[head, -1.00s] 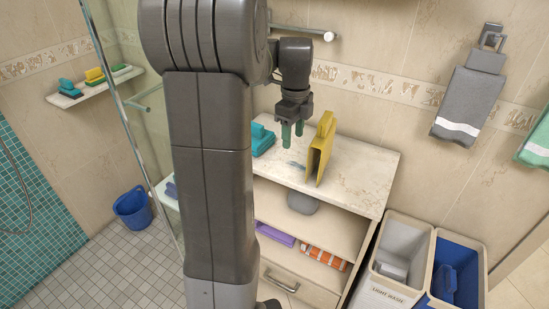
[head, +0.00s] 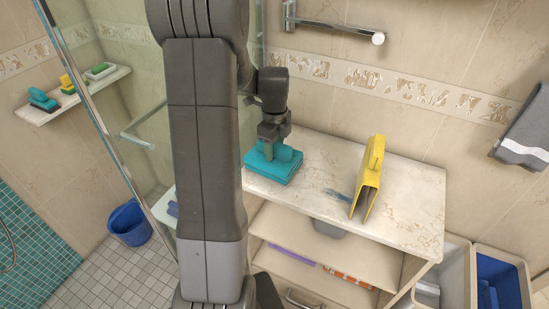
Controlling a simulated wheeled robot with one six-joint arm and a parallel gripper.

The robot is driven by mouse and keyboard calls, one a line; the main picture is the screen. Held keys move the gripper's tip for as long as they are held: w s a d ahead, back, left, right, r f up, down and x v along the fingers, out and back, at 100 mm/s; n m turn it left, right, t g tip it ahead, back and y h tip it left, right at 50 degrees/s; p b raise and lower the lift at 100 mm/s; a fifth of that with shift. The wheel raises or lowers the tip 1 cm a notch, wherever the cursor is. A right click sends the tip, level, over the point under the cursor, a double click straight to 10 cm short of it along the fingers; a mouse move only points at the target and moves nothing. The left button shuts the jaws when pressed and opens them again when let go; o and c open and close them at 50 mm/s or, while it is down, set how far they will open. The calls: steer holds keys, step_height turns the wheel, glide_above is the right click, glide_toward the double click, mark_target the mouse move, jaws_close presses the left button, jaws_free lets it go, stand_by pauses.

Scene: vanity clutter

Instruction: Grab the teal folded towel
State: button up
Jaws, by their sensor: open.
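The teal folded towel (head: 275,169) lies on the left part of the marble vanity top, with a raised lump on its upper side. My gripper (head: 270,147) points down directly over it, close to its raised part. The gripper is open. Its fingertips blend with the teal and are hard to make out, so I cannot tell whether they touch the towel. My own arm column hides the area just left of it.
A yellow wet-floor sign (head: 369,178) stands on the vanity top (head: 410,196) to the right, near a blue-grey smear (head: 338,195). Bins (head: 500,282) stand at right.

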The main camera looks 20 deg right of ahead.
steer(key=shift+c, duration=0.4)
jaws_close()
